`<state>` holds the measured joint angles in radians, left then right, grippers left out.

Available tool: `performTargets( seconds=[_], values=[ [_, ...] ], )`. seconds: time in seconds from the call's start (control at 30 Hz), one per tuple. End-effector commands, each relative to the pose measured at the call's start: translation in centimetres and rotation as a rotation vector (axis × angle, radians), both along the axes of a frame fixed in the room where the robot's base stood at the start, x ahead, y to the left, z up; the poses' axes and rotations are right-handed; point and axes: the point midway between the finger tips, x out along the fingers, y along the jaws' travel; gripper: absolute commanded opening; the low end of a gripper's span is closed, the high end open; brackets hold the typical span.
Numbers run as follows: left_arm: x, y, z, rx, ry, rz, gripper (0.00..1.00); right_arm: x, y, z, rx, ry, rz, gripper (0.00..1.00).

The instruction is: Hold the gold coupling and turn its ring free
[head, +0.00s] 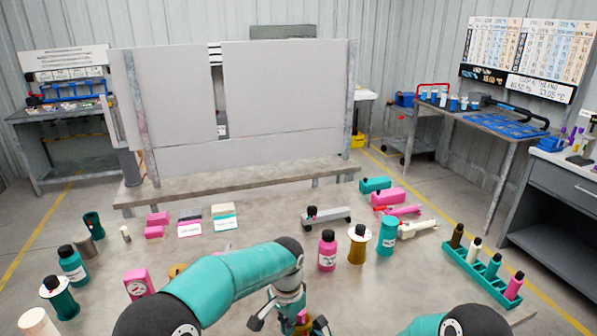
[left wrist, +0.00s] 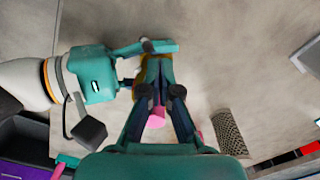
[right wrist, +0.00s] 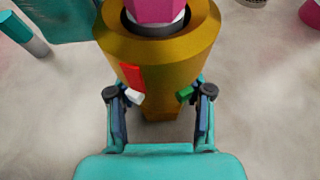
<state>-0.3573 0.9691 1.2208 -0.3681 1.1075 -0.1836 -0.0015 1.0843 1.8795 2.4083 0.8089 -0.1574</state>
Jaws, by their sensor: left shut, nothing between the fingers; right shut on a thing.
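The gold coupling (right wrist: 160,60) fills the upper middle of the right wrist view. It has a flared gold body, a dark inner collar, a pink top (right wrist: 155,8) and a red mark on its side. My right gripper (right wrist: 160,96) is shut on its body. My left gripper (head: 290,312) is shut and empty, low in the middle of the head view, close to the coupling. In the left wrist view my left gripper (left wrist: 158,62) overlaps the coupling, leaving only a gold edge and a pink part between the fingers visible. Whether they touch cannot be told.
Pink (head: 327,250), brown-gold (head: 358,244) and teal (head: 387,236) bottles stand just beyond my arms. A teal rack (head: 468,272) of bottles lies to the right. A pink gauge box (head: 138,284) is at left.

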Motion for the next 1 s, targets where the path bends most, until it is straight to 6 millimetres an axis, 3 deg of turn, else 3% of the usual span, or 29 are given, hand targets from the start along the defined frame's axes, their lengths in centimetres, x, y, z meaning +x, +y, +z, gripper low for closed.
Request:
performTargets(
  seconds=[1.0],
  values=[
    [0.62,1.0,-0.05,0.001,0.001,0.001,0.0,-0.08,-0.01,-0.12,-0.001,0.004,0.0,0.0]
  ],
)
